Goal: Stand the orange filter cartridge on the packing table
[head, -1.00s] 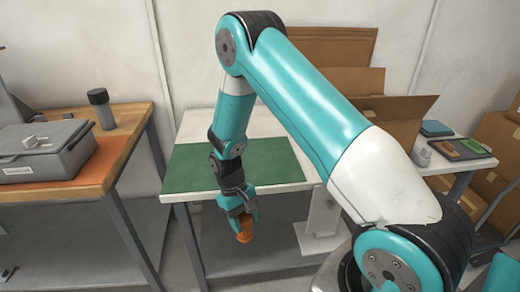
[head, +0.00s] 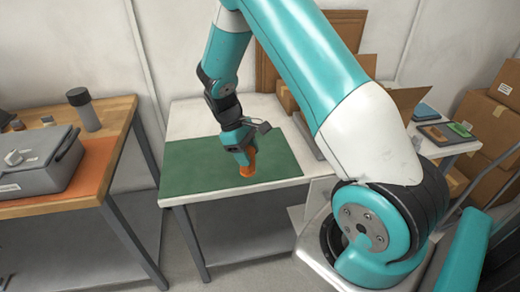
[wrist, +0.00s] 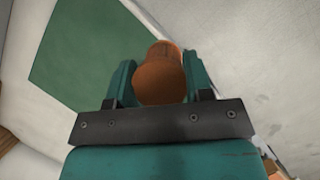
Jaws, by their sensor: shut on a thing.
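The orange filter cartridge (head: 248,164) is between the fingers of my gripper (head: 246,152) in the head view. In the wrist view the cartridge (wrist: 160,75) sits between both teal fingers of my gripper (wrist: 157,82), and its round end faces the camera. The packing table (head: 188,118) has a white top with a green mat (head: 200,165) on it. The cartridge appears over the right part of the mat, near the front edge. I cannot tell whether its lower end touches the mat.
A wooden bench (head: 95,186) at left bears a grey case (head: 40,165) and a dark-capped bottle (head: 83,110). Cardboard boxes (head: 490,120) stand at right, by a side table with small trays (head: 435,135). The mat's left part is clear.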

